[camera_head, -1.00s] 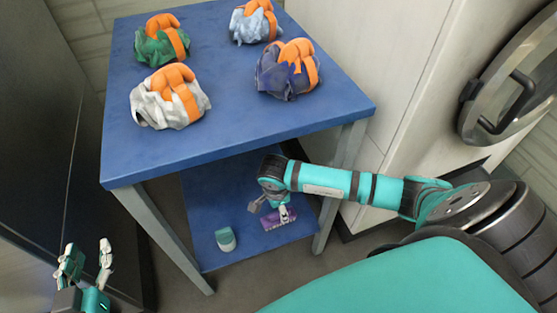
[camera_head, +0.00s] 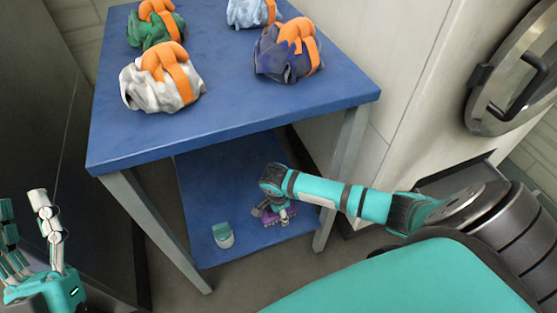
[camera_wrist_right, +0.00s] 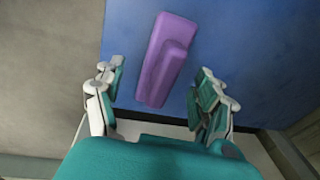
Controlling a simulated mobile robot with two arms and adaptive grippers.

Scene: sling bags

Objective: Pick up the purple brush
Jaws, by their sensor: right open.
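The purple brush (camera_wrist_right: 166,58) lies on the blue lower shelf of the table. In the right wrist view it is between and just ahead of the fingers of my open right gripper (camera_wrist_right: 160,92), and no contact shows. In the head view the brush (camera_head: 279,218) is partly hidden by my right gripper (camera_head: 266,208), which reaches in under the tabletop. My left gripper (camera_head: 32,235) is open and empty at the lower left, away from the table.
A teal and white object (camera_head: 223,236) stands on the lower shelf (camera_head: 205,185) left of the brush. The blue tabletop (camera_head: 225,110) overhangs the shelf and carries several bundles with orange straps (camera_head: 162,78). Table legs (camera_head: 339,180) flank the opening.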

